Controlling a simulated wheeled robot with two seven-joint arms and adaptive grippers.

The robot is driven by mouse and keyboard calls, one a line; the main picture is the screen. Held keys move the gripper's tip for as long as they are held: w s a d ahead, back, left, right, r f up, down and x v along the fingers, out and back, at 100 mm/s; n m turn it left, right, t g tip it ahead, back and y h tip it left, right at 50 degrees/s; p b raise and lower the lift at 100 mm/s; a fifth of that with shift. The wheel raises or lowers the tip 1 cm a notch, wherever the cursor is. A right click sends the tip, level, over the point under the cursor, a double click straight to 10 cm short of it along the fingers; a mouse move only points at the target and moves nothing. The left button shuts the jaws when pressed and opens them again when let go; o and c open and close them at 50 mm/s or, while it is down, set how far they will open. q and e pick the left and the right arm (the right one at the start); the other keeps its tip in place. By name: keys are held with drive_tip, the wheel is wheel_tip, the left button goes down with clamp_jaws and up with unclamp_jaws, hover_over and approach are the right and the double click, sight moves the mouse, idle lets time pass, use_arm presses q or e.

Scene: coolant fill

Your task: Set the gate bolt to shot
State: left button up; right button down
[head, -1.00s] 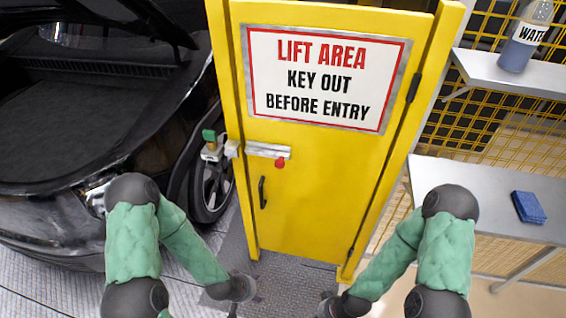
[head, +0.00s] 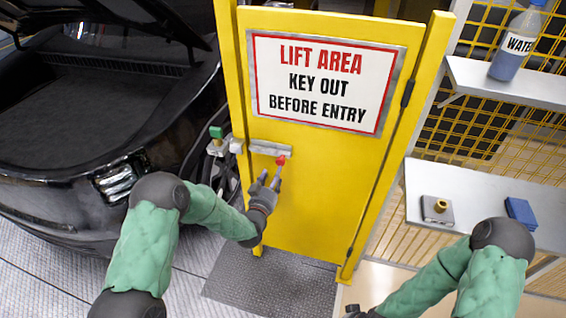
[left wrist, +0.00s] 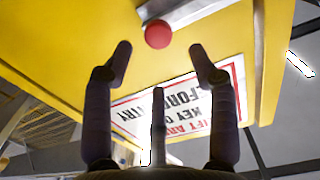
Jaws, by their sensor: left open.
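The gate bolt (head: 266,148) is a grey bar near the left edge of the yellow gate (head: 330,165). Its red knob (head: 281,160) is at the bar's right end. A pale keeper (head: 236,146) is on the post to its left; I cannot tell if the bolt enters it. My left gripper (head: 271,178) is open just below the knob. In the left wrist view, the knob (left wrist: 158,34) lies ahead, between and beyond the open fingertips (left wrist: 160,52), with nothing between them. My right gripper (head: 356,312) is partly cut off at the bottom edge.
A green-topped device (head: 216,134) is on the left post. A black car (head: 80,130) stands at left. At right, the lower shelf (head: 425,178) holds a blue sponge (head: 520,211) and a grey block with brass knob (head: 438,210). A water bottle (head: 516,45) stands above.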

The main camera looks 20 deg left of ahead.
sight(280, 163)
use_arm(q)
drive_tip(key=w+b, duration=0.1)
drive_tip(key=w, duration=0.7)
drive_tip(key=shift+w+d, duration=0.15)
drive_tip(key=shift+w, duration=0.05)
drive_tip(key=shift+c, duration=0.2)
